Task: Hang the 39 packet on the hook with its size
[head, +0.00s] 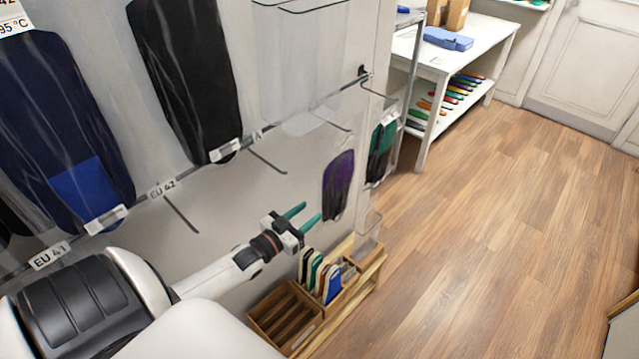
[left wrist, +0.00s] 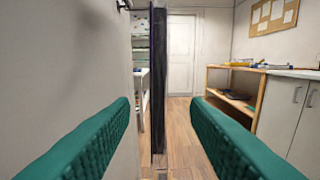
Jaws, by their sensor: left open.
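My left gripper (head: 309,213) is open, its teal fingers pointing toward a dark purple packet (head: 338,185). The packet is upright, and no size on it is readable. In the left wrist view, a dark packet (left wrist: 158,80) stands edge-on ahead, seen through the gap between the open fingers (left wrist: 163,105); it appears apart from them. Bare hooks stick out from the rail, one (head: 181,214) near the "EU 42" label (head: 162,189) and another (head: 268,161) farther along. I cannot read a 39 label. My right gripper is not in view.
Large dark packets (head: 185,75) hang along the panel, and a green-and-black one (head: 381,150) hangs beyond the purple one. Below stands a wooden rack (head: 285,318) with colourful insoles (head: 320,278). A white table (head: 470,45) stands at the back. The wooden floor (head: 480,230) is clear.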

